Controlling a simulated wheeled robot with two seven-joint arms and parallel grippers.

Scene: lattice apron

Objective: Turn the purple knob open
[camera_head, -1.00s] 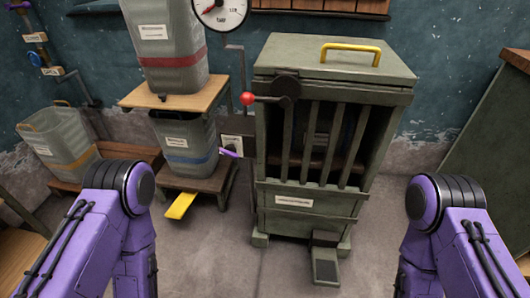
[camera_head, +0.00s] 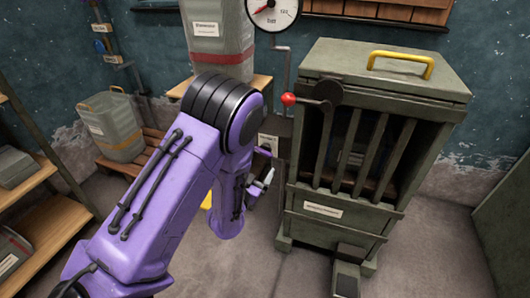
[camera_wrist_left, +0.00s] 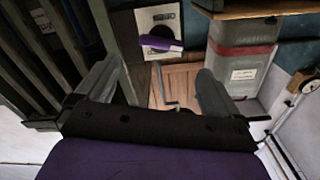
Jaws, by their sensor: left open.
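The purple knob (camera_head: 264,151) is a small bar on a wall plate between the shelf stand and the green cabinet. The left wrist view shows the purple knob (camera_wrist_left: 160,43) against a white plate with a dark round opening. My left gripper (camera_head: 258,183) is just below the knob in the head view, partly hidden by my purple forearm. In the wrist view the left gripper's fingers (camera_wrist_left: 156,85) are spread wide, with nothing between them, and the knob shows beyond their tips, apart from them. My right gripper is in neither view.
The barred green cabinet (camera_head: 345,215) stands close to the right of the knob, with a red-ball lever (camera_head: 288,99) on its side. A grey bin with a red band (camera_head: 222,40) stands on a wooden shelf (camera_head: 178,88). My arm covers the lower stand.

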